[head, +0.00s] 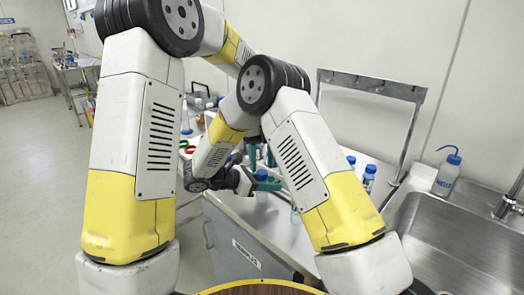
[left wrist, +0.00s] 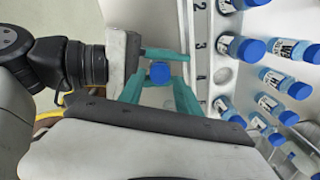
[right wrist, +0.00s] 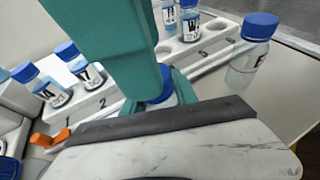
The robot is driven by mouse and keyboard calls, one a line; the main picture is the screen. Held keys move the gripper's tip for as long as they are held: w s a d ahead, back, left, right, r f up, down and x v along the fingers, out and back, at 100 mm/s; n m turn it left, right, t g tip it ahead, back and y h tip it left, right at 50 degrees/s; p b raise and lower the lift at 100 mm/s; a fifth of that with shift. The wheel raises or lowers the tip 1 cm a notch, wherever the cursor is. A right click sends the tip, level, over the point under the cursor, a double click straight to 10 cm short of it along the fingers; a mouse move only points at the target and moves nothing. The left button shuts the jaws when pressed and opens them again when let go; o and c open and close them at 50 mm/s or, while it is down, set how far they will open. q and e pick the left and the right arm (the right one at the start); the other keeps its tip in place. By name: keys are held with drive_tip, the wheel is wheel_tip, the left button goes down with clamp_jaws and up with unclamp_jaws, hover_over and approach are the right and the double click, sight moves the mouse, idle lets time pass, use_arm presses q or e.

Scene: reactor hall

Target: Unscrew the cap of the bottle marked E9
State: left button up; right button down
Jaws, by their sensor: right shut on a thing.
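A bottle with a blue cap (left wrist: 160,73) stands between my grippers; its label is hidden, so I cannot read its mark. The cap also shows in the head view (head: 261,174) and, mostly covered, in the right wrist view (right wrist: 161,84). My right gripper (left wrist: 164,66) comes in from the left of the left wrist view and is shut on this bottle, below the cap. My left gripper (left wrist: 159,82) is open, with its teal fingers on either side of the cap and a gap showing. Cap and bottle appear together.
A white numbered rack (left wrist: 203,60) holds several blue-capped, labelled bottles close by. A loose blue-capped bottle (right wrist: 250,52) stands outside the rack. A wash bottle (head: 446,178) and a steel sink (head: 450,240) are to the right.

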use_arm(q)
drive_tip(key=shift+f, duration=1.25)
clamp_jaws()
drive_tip(key=shift+n, duration=1.8)
drive_tip(key=shift+o, duration=1.3)
unclamp_jaws()
drive_tip(key=shift+r, duration=0.1)
